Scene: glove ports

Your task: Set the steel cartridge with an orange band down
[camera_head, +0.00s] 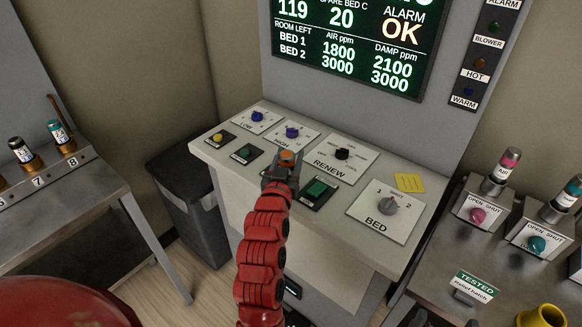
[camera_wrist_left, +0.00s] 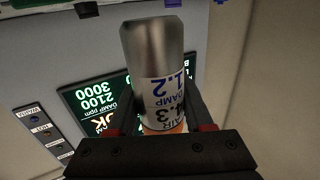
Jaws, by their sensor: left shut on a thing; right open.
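The steel cartridge with an orange band (camera_wrist_left: 152,48) shows large in the left wrist view. In the head view only a small orange and grey part of the cartridge (camera_head: 288,157) shows at the jaws, over the sloping control panel. I cannot tell how far it is above the panel. My right gripper is not in view.
The control panel (camera_head: 335,222) has knobs, buttons and a yellow note (camera_head: 409,183). A lit display (camera_head: 350,45) stands behind. At left, a rack (camera_head: 45,184) holds cartridges; a dark bin (camera_head: 190,205) stands beside it. At right, a bench has ports with cartridges and a yellow ring (camera_head: 542,317).

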